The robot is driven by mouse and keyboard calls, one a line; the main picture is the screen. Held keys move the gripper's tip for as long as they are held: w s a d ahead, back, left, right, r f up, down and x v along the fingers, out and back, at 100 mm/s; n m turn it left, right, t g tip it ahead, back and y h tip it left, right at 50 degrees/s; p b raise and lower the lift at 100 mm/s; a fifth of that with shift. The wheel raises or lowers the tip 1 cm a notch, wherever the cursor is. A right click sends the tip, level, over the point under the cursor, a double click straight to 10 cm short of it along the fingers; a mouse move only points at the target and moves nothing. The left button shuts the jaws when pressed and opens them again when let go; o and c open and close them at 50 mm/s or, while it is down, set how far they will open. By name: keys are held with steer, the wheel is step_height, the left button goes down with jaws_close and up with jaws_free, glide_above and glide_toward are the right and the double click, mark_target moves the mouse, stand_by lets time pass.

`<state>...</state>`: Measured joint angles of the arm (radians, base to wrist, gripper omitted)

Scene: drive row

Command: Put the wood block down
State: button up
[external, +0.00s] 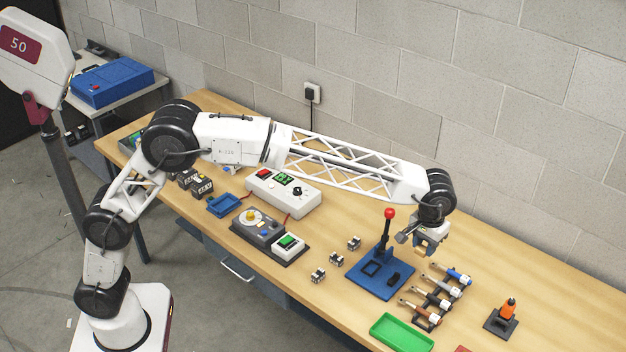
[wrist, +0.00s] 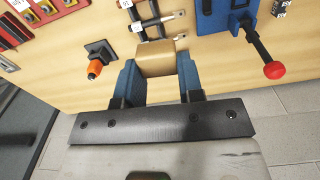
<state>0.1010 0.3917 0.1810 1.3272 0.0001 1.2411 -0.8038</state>
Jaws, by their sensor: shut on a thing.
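My gripper (external: 430,246) is at the far end of the arm, pointing down on the wall side of the bench, just right of the red-knobbed lever. In the wrist view its two blue fingers (wrist: 159,72) are shut on the wood block (wrist: 156,58), a small tan block with one finger on each side. The block's top face shows between the fingertips. Its underside is hidden, and a gap to the bench is hard to judge. In the external view the block is small and partly covered by the fingers.
A blue-based lever press (external: 378,277) with a red knob stands close to my gripper. A rack of several tools (external: 436,296), a green tray (external: 401,332) and an orange-topped item (external: 504,314) are nearby. Bare bench (external: 500,265) lies right of my gripper.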

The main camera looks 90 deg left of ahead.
steer(key=d+n, duration=0.1)
steer(key=d, duration=0.3)
glide_above(411, 324)
step_height(411, 324, down, 18)
steer(key=r, duration=0.1)
steer(key=shift+f, duration=0.55)
steer(key=shift+f, duration=0.1)
steer(key=shift+f, duration=3)
steer(key=shift+f, duration=1.85)
steer(key=shift+f, duration=0.15)
steer(key=o, duration=0.9)
